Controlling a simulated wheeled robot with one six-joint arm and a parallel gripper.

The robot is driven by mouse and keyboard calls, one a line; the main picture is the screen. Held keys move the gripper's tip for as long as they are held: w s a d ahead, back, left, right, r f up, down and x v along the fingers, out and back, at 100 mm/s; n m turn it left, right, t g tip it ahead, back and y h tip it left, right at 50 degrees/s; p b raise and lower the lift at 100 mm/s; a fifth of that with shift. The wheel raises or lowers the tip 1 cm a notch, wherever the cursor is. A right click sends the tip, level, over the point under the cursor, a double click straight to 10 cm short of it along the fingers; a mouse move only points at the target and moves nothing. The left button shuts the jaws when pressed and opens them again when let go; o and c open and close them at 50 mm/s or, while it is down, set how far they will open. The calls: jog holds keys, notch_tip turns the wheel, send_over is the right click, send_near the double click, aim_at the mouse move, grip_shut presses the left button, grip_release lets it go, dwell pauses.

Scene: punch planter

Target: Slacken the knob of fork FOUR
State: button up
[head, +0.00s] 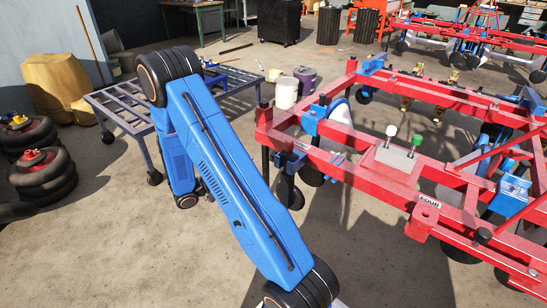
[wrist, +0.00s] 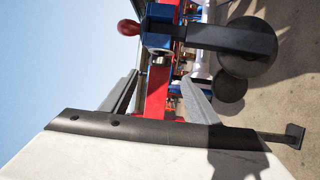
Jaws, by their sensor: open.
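In the head view, a plate reading FOUR (head: 428,201) sits on a red bracket of the red frame (head: 465,215) at the right. A dark round knob (head: 484,234) shows close to that plate; I cannot tell whether it is the fork's knob. My gripper is outside the head view. In the wrist view, my gripper (wrist: 160,78) is open, its two fingers apart and nothing seen held between them. A red knob (wrist: 128,27) shows beyond the fingers, beside a blue clamp (wrist: 157,42). Whether it belongs to fork FOUR cannot be told.
A grey box with a white knob (head: 391,130) and a green knob (head: 417,140) stands on the frame. In the wrist view, a dark wheel (wrist: 247,65) lies right of the clamp. A slatted metal table (head: 120,110) stands at left. The floor before the frame is clear.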

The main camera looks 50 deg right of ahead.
aim_at(270, 158)
jog(key=x, duration=1.2)
jog(key=shift+d, duration=0.15)
jog(key=shift+c, duration=0.6)
jog(key=c, duration=0.9)
